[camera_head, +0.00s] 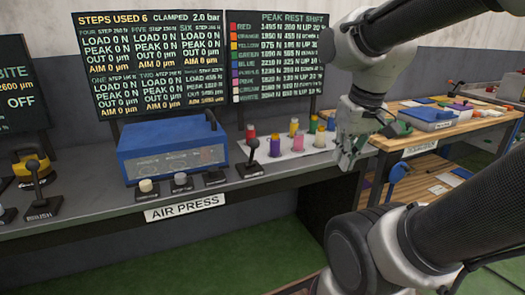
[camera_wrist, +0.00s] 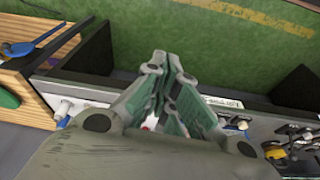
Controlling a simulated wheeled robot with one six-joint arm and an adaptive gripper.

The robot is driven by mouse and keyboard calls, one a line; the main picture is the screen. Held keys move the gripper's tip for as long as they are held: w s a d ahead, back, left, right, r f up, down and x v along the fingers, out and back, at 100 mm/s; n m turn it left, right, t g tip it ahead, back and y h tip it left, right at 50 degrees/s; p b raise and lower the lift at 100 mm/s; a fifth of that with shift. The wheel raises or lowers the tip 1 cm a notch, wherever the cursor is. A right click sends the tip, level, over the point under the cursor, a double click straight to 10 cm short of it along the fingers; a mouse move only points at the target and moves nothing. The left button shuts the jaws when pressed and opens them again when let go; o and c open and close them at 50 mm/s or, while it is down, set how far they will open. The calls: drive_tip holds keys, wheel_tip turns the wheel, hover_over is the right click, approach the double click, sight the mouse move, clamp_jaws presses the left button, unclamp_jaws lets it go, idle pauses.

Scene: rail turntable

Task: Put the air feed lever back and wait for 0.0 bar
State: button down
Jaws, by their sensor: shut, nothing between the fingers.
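The air press (camera_head: 175,145) is a blue box on the grey bench, above an "AIR PRESS" sign. The screen (camera_head: 150,65) reads "CLAMPED 2.0 bar". My gripper (camera_head: 347,158) is shut and empty, right of the levers near the bench's right end, apart from them. It also shows in the wrist view (camera_wrist: 164,62).
Several coloured cylinders stand on a white sheet (camera_head: 285,146) between the levers and my gripper. White and grey knobs (camera_head: 147,188) line the bench front. Another lever (camera_head: 36,180) stands at far left. A wooden table (camera_head: 400,135) is at right. Green floor lies below.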

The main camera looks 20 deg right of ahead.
wheel_tip(320, 180, down, 17)
drive_tip(key=w+m+g+y, duration=0.35)
drive_tip(key=m+y, duration=0.85)
drive_tip(key=m, duration=0.5)
drive_tip(key=w+f+m+t+y, duration=0.35)
drive_tip(key=w+m+t, duration=0.4)
drive_tip(key=m, duration=0.55)
drive_tip(key=w+d+r+m+t+y, duration=0.1)
drive_tip(key=w+r+m+t, duration=0.3)
drive_tip(key=m, duration=0.5)
drive_tip(key=w+d+r, duration=0.1)
drive_tip(key=w+r, duration=0.1)
drive_tip(key=w, duration=0.1)
drive_tip(key=shift+w+t, duration=0.3)
drive_tip(key=shift+w, duration=0.1)
